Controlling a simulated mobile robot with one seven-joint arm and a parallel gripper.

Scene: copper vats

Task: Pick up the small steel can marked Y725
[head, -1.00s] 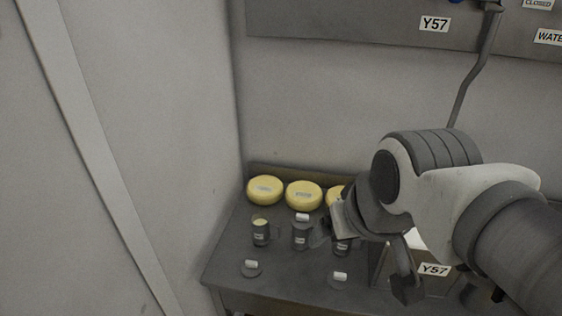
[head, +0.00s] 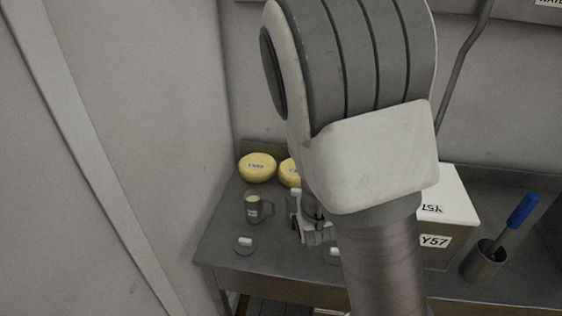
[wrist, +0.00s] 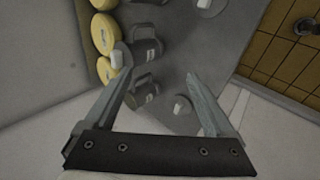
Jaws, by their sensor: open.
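Small dark steel cans with side handles and white labels stand on the grey bench; I cannot read which one is Y725. In the head view one open can (head: 252,208) stands clear at the left, with pale contents. My arm hides most of the others. My gripper (head: 316,232) is low over the bench, right of that can. In the wrist view my gripper (wrist: 159,75) is open and empty. One can (wrist: 143,91) shows between its fingers, near the left one. Another can (wrist: 147,50) stands just beyond the fingertips. Contact cannot be told.
Small lids with white knobs lie on the bench (head: 215,247), one at the front left (head: 244,245). Yellow cheese wheels (head: 257,168) line the back. A box marked Y57 (head: 434,242) and a steel pot (head: 483,262) with a blue-handled tool stand at right.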

